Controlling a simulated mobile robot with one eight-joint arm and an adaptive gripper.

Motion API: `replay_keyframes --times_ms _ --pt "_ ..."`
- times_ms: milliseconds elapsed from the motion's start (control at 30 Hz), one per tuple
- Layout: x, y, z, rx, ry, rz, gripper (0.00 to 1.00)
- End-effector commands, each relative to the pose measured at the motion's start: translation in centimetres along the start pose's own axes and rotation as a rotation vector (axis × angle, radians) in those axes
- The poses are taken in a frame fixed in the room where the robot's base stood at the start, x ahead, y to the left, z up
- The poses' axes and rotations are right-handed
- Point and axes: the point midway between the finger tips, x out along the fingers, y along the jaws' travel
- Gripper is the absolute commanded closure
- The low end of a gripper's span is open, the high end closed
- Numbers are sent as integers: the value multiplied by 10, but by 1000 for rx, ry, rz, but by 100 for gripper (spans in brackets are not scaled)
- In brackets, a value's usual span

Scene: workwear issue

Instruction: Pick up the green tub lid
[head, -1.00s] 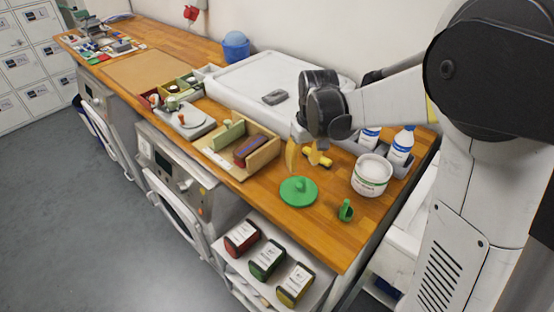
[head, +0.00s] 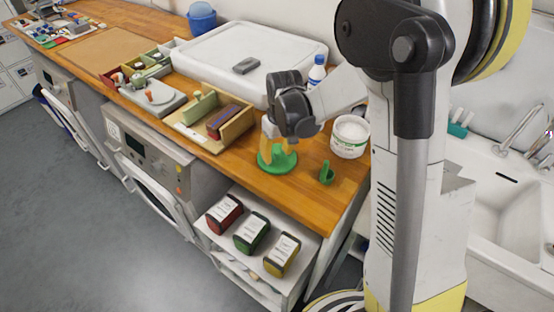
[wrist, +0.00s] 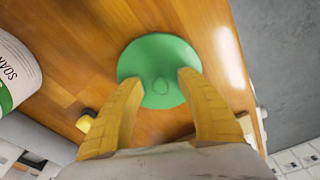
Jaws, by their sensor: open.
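The green tub lid (head: 274,165) lies flat on the wooden worktop, knob up, near the front edge. In the wrist view the round lid (wrist: 157,52) is at the top middle, with its knob just beyond and between the fingertips. My gripper (head: 277,147) is open, its yellow fingers low over the lid; in the wrist view the fingertips (wrist: 161,80) overlap the lid's near side, one on each side. Whether they touch the lid I cannot tell. Part of the lid is hidden behind the fingers in the head view.
The white soap tub (head: 350,137) stands right of the lid, also at left in the wrist view (wrist: 14,72). A green scoop (head: 326,173) stands to the lid's right. A wooden tray (head: 238,125) is to its left. A yellow object (wrist: 85,123) lies near the left finger.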

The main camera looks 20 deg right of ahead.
Motion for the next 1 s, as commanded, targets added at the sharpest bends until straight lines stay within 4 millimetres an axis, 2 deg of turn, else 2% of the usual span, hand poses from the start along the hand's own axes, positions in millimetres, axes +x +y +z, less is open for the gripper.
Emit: replay_keyframes --times_ms 67,100,233,700,867,1000 --pt "-1 0 0 0 0 0 56" --pt "-1 0 0 0 0 0 60" --pt "-1 0 0 0 0 0 100" --pt "-5 0 0 0 0 0 100" --pt "-22 0 -2 0 -1 1 100" --pt "-49 0 -6 1 -3 1 100"
